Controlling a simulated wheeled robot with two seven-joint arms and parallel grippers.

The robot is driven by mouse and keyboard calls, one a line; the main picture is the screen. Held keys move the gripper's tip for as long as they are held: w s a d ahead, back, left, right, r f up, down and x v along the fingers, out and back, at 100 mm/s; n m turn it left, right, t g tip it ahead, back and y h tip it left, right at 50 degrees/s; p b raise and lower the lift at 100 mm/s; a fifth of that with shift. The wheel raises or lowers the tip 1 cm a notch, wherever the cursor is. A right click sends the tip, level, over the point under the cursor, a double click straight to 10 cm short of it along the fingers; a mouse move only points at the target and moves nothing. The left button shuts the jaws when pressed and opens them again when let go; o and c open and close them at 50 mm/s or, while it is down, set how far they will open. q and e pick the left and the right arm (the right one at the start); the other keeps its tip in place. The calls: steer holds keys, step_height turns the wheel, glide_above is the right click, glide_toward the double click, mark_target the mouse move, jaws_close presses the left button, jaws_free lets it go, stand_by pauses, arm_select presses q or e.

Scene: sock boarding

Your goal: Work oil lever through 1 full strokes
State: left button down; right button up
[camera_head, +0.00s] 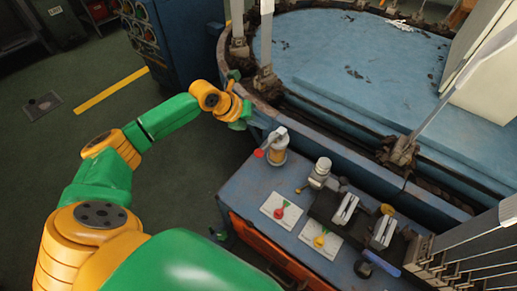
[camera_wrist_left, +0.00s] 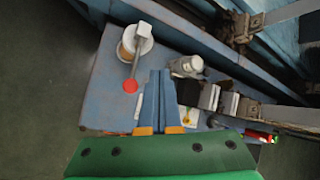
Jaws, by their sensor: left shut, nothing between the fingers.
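The oil pot (camera_head: 276,147) stands upright near the left back corner of the blue bench. It is an amber jar with a pale top, and its lever ends in a red knob (camera_head: 259,153) that points left. In the left wrist view the jar (camera_wrist_left: 127,48) is at upper left, with its grey lever running down to the red knob (camera_wrist_left: 130,86). My left gripper (camera_head: 239,118) is above and left of the pot, apart from it. In the wrist view its fingers (camera_wrist_left: 160,74) are together and empty, right of the knob. My right gripper is not in view.
Right of the pot stand a silver canister (camera_head: 320,172) and a dark fixture with pale blocks. White cards with a red piece (camera_head: 281,211) and a yellow piece (camera_head: 320,241) lie in front. A large blue round table (camera_head: 350,60) with metal posts rises behind. Floor is open at left.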

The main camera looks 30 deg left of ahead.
arm_select(q)
steer(key=f, duration=0.1)
steer(key=b, duration=0.7)
glide_above(257, 153)
step_height(257, 153, down, 7)
steer(key=shift+w+f, duration=0.1)
steer(key=shift+f, duration=0.45)
stand_by(1.1)
steer(key=shift+f+b, duration=0.3)
steer(key=shift+f, duration=0.05)
